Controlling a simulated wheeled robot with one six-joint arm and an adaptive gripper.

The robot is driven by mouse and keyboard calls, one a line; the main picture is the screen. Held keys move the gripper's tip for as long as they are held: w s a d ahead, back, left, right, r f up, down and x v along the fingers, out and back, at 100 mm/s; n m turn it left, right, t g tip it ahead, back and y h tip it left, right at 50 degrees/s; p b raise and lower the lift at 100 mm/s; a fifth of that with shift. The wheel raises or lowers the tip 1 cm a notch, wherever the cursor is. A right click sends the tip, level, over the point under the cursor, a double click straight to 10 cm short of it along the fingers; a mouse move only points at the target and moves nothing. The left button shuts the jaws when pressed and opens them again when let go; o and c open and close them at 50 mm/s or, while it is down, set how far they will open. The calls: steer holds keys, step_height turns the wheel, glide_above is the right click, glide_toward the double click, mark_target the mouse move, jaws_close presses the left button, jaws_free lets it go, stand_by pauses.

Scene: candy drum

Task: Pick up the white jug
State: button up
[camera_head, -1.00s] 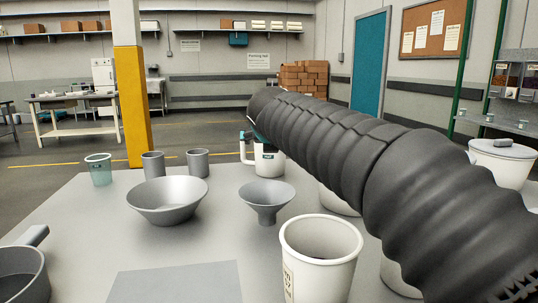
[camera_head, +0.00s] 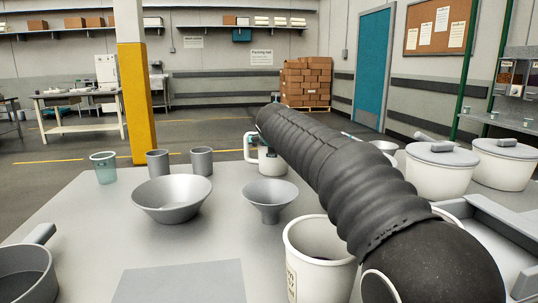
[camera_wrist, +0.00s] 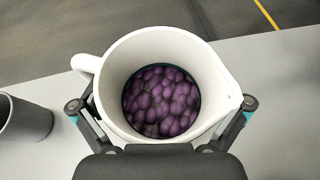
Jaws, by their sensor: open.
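The white jug (camera_head: 270,162) stands upright at the far part of the grey table in the head view, partly hidden behind my arm. Its handle points left. In the wrist view the jug (camera_wrist: 122,62) is seen from above, with its spout at right and purple candies (camera_wrist: 160,101) inside. My gripper (camera_wrist: 161,104) is open, with one finger at the jug's left and one at its right, near the side of the jug closest to the palm. I cannot tell whether either finger touches the wall. In the head view my arm hides most of the gripper.
A grey cup (camera_wrist: 24,120) stands left of the jug; two grey cups (camera_head: 158,162) show in the head view. A grey funnel (camera_head: 269,195), a wide bowl (camera_head: 172,200) and a white bucket (camera_head: 312,240) stand nearer. Lidded white tubs (camera_head: 440,175) are at right.

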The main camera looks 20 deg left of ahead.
steer(key=c, duration=1.2)
steer(key=shift+o, duration=0.2)
steer(key=shift+r, duration=0.2)
